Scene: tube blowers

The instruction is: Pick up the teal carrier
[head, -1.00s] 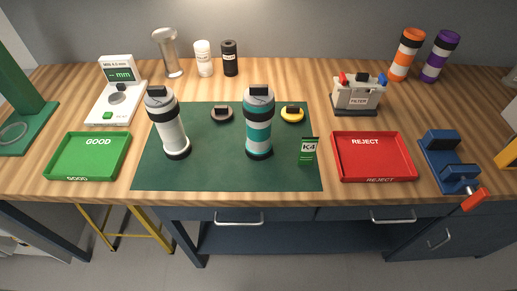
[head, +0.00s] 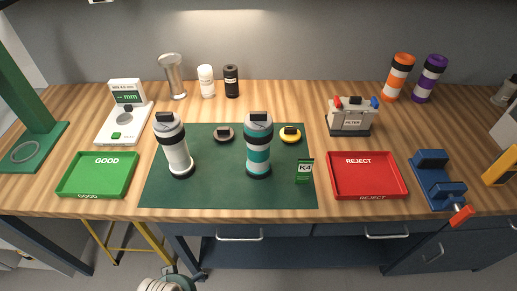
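A grey part of my own arm shows at the bottom edge, left of centre. No gripper fingers are visible in the head view.
A white carrier (head: 178,150) stands left of the teal one. Dark (head: 224,134) and yellow (head: 291,134) discs lie behind. A K4 card (head: 304,171) stands to the right. Green GOOD (head: 97,175) and red REJECT (head: 367,176) trays flank the mat.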

